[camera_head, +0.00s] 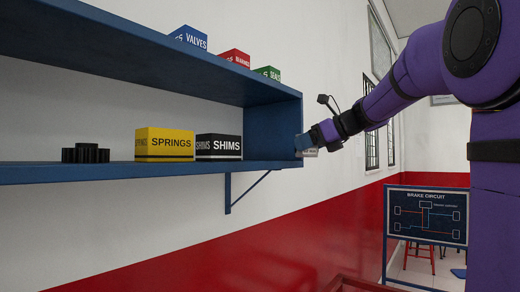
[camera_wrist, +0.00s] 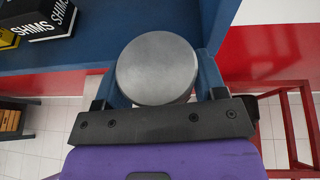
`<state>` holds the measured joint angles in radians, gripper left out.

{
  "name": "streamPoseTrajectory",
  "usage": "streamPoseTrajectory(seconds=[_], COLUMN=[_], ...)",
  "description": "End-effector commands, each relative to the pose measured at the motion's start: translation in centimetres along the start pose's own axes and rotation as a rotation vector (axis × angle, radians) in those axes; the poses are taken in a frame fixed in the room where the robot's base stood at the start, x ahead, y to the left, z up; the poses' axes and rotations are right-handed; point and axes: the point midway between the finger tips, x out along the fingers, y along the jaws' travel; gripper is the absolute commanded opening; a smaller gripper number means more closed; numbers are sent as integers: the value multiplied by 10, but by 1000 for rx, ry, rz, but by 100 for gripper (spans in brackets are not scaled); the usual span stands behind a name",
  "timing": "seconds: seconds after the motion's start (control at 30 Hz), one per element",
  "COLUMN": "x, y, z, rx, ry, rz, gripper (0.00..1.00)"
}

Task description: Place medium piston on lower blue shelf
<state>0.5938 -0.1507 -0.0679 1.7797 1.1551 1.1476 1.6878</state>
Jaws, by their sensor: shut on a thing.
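The piston (camera_wrist: 157,66) is a round grey metal cylinder with a flat top, seen from above in the wrist view. My gripper (camera_wrist: 163,84) is shut on it, with a blue finger on either side. In the head view my gripper (camera_head: 306,141) is at the right end of the shelf unit, and only a small part of the piston shows below the fingers. The lower blue shelf (camera_head: 255,165) runs in from the left; its surface also shows in the wrist view (camera_wrist: 93,56). I cannot tell whether the piston touches the shelf. Its underside is hidden.
On the lower shelf stand a black gear (camera_head: 86,153), a yellow SPRINGS box (camera_head: 165,144) and a black SHIMS box (camera_head: 219,147). Bare shelf lies between SHIMS and the right end panel (camera_head: 286,133). The upper shelf (camera_head: 150,55) hangs above. A red frame (camera_wrist: 296,130) stands at right.

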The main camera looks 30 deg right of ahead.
Motion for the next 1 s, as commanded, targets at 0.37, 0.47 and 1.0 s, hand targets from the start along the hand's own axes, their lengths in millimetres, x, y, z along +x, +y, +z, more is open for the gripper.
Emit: streamPoseTrajectory(seconds=[0.37, 0.47, 1.0], x=[72, 80, 121], y=[0, 0, 0], z=[31, 34, 44], rx=[-1, 1, 1], ry=[-1, -1, 0], rz=[2, 0, -1], gripper=[28, 28, 28])
